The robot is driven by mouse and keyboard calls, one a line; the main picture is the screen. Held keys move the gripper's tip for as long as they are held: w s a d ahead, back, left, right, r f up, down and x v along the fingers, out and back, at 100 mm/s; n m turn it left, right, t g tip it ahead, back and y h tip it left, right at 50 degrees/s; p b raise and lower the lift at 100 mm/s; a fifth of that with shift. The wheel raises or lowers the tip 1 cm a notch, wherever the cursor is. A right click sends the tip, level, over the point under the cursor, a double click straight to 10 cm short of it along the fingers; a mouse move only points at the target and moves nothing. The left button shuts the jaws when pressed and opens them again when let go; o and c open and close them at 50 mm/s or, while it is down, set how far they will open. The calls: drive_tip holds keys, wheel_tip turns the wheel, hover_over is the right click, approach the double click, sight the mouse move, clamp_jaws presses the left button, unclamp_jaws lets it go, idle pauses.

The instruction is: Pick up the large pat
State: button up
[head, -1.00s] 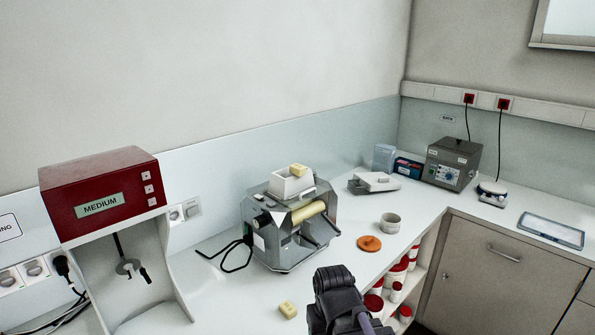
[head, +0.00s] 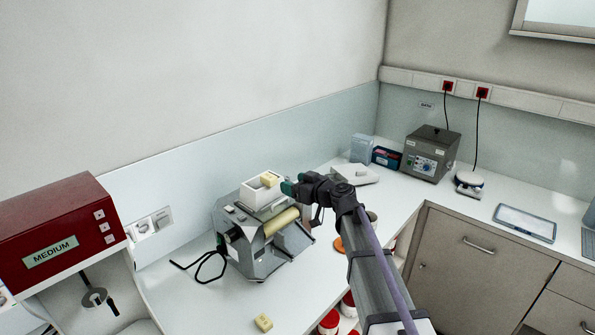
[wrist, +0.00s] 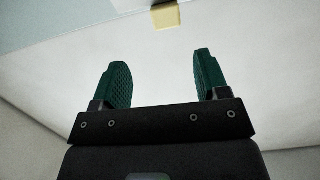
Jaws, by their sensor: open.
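Two pale yellow pats are in the head view. One pat (head: 269,179) sits at the white hopper (head: 258,195) on top of the grey mill (head: 260,240); the other pat (head: 263,323) lies on the counter in front. I cannot tell their sizes apart surely. My gripper (head: 288,187) is raised just right of the hopper, its green fingers near the upper pat in the picture. In the wrist view my gripper (wrist: 160,68) is open and empty.
A red-topped machine (head: 55,235) marked MEDIUM stands at the left. A black cable loop (head: 205,265) lies beside the mill. My arm partly covers an orange disc (head: 338,244). A grey box (head: 430,152) and a tablet (head: 525,222) are on the right counter.

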sight(273, 178)
drive_tip(key=shift+n, duration=0.3)
drive_tip(key=x, duration=0.3)
drive_tip(key=b+x, duration=0.1)
drive_tip(key=x, duration=0.7)
drive_tip(key=shift+s+a+f+b, duration=0.1)
drive_tip(key=shift+s+a+b, duration=0.25)
drive_tip(key=shift+a, duration=0.05)
drive_tip(key=shift+s+d, duration=0.1)
drive_tip(key=shift+c, duration=0.3)
drive_tip(key=c, duration=1)
wheel_tip(273, 178, up, 10)
drive_tip(key=p, duration=1)
